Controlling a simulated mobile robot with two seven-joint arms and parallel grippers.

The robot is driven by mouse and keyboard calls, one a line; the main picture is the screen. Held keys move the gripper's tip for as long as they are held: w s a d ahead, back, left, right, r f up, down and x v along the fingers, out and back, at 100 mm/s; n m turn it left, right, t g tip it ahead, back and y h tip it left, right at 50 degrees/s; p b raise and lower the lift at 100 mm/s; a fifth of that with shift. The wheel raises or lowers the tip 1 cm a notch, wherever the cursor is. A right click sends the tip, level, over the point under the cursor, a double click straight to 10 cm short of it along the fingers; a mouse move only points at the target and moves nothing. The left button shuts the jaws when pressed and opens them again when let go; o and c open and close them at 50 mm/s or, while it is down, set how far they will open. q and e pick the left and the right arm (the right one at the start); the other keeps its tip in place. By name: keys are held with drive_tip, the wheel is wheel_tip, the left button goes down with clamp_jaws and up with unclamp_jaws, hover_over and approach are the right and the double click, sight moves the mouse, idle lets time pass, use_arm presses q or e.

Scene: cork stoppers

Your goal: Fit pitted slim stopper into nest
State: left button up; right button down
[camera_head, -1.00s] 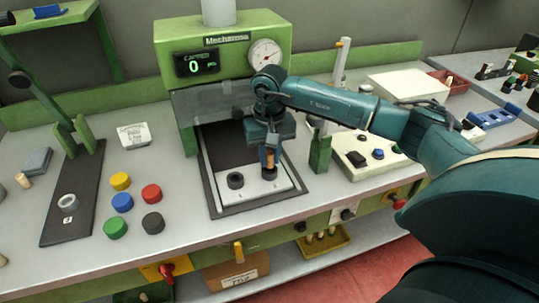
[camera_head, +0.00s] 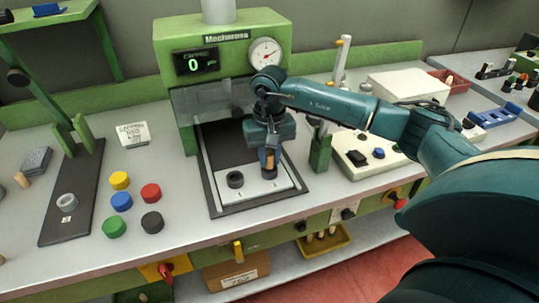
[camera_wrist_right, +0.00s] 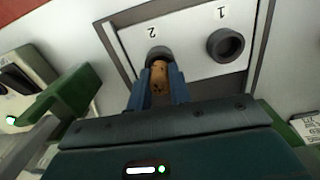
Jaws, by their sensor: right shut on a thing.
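My right gripper (camera_head: 269,150) is shut on a slim cork stopper (camera_head: 269,160), which points down over the white plate (camera_head: 245,194) in the press. In the right wrist view the stopper (camera_wrist_right: 160,80) shows dark pits between the blue fingers (camera_wrist_right: 158,92). Its lower end overlaps the dark ring of nest 2 (camera_wrist_right: 157,52); I cannot tell whether it is inside the ring or just above it. Nest 1 (camera_wrist_right: 226,45) is empty, and it also shows to the left in the head view (camera_head: 235,180). My left gripper is not in view.
The green press (camera_head: 222,45) stands behind, with a raised clear guard (camera_head: 205,101) over the plate. A green post (camera_head: 320,152) and a control box (camera_head: 365,158) stand close on the right. Several coloured caps (camera_head: 121,201) lie on the bench at left.

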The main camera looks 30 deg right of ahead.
drive_tip(key=shift+f+b, duration=0.65)
drive_tip(key=shift+f, duration=0.05)
idle(0.8)
